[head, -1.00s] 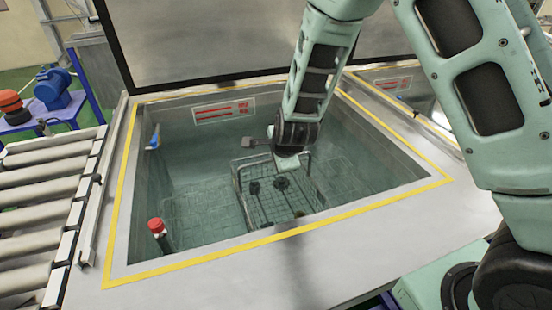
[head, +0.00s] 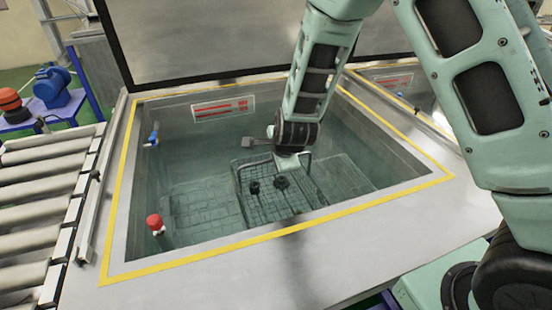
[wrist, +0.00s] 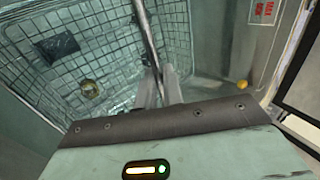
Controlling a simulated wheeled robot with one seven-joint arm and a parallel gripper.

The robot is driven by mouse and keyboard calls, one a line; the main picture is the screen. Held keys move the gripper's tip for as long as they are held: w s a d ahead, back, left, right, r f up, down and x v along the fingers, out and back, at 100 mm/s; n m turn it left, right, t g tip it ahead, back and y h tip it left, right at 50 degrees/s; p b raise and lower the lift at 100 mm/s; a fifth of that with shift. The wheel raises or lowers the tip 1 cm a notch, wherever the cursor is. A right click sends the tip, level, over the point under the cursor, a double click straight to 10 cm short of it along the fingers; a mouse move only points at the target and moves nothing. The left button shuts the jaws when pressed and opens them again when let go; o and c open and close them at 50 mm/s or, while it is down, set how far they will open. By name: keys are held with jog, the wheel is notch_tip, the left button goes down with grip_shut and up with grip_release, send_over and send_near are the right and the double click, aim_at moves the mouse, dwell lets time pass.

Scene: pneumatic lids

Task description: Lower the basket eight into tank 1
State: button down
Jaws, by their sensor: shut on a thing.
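My gripper (head: 289,160) reaches down into the open tank (head: 118,205) with the yellow-striped rim. It is shut on the bar handle of a wire-mesh basket (head: 262,210). In the wrist view the fingers (wrist: 158,85) close on the metal bar (wrist: 146,35), with the mesh basket (wrist: 115,65) below. The basket hangs or rests inside the tank, among greenish liquid; whether it touches the floor I cannot tell. Dark parts (head: 281,182) lie in it; in the wrist view a dark block (wrist: 58,47) and a brass-coloured round part (wrist: 90,89) show. No numbers are readable.
A raised lid (head: 230,45) stands behind the tank. A red-capped post (head: 154,222) and a blue fitting (head: 153,138) are at its left side. A roller conveyor (head: 45,205) runs along the left. A second yellow-rimmed tank (head: 400,90) lies to the right.

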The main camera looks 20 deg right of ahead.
jog(key=c, duration=1.5)
grip_release()
jog(key=shift+r, duration=0.15)
jog(key=shift+o, duration=0.2)
jog(key=p+v, duration=0.5)
jog(key=v, duration=1.2)
notch_tip(320, 180, up, 12)
jog(key=p, duration=1.1)
jog(key=shift+p, duration=0.3)
jog(key=shift+s, duration=0.2)
